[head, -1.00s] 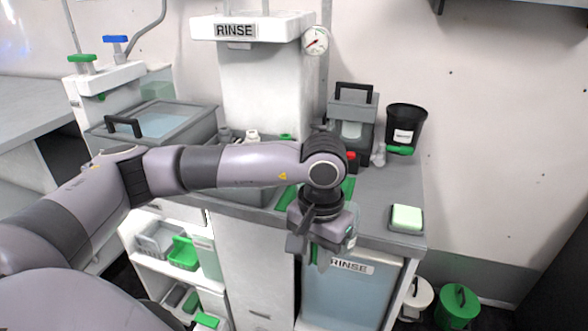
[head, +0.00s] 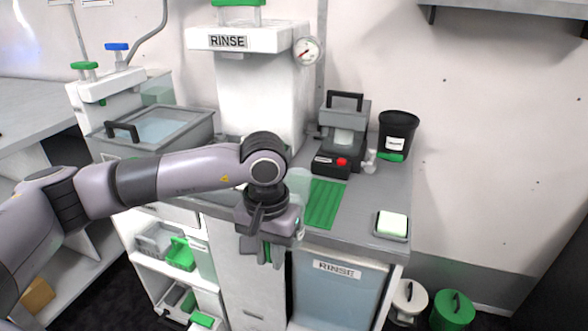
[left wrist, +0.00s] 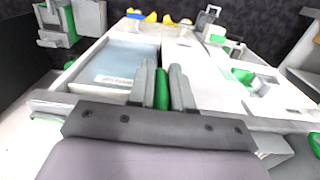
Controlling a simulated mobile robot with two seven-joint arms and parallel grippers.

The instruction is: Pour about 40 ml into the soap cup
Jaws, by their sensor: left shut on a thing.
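My left gripper (head: 266,256) hangs in front of the counter's front edge, below the worktop, with its fingers pointing down. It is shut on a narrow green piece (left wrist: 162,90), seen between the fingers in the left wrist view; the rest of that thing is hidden. A translucent cup-like vessel (head: 299,184) stands behind the gripper at the left edge of a green ribbed mat (head: 326,206). A dark machine with a red button (head: 341,161) stands behind the mat, with a pale vessel (head: 344,136) in it. I cannot tell which vessel is the soap cup. My right gripper is not in view.
A white RINSE tank (head: 255,95) with a gauge (head: 307,50) stands at the back. A lidded basin (head: 160,128) is left, a black bucket (head: 397,130) right. A pale block in a tray (head: 392,225) lies near the right front corner. Shelves and a RINSE panel (head: 337,269) are below.

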